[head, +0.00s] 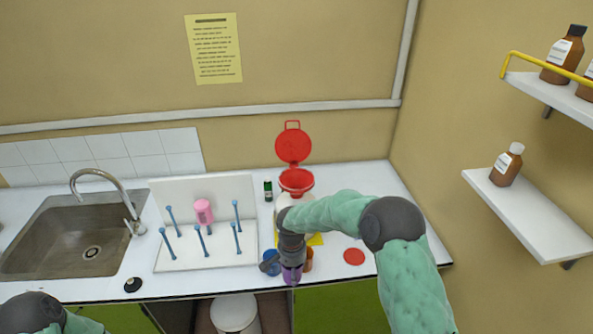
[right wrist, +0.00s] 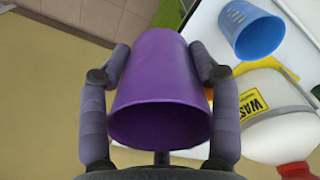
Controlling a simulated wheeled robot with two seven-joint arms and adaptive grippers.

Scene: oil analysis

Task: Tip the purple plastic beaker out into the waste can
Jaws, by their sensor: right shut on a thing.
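The purple plastic beaker (right wrist: 163,70) is held between the two fingers of my right gripper (right wrist: 160,62), with its open mouth toward the wrist camera. What is inside is too dark to tell. In the head view the purple beaker (head: 291,275) shows below my right gripper (head: 291,258), at the counter's front edge. The waste can (head: 297,183) stands farther back on the counter, its red lid (head: 293,146) open upright. My right arm partly covers its white body. Its yellow label shows in the right wrist view (right wrist: 255,106). My left gripper is out of view.
A blue beaker (head: 270,263) and an amber bottle (head: 308,259) stand beside my right gripper. A red disc (head: 354,256) lies to the right. A pegged drying rack (head: 170,262) holds a pink beaker (head: 203,211). A small green bottle (head: 268,190) stands left of the can.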

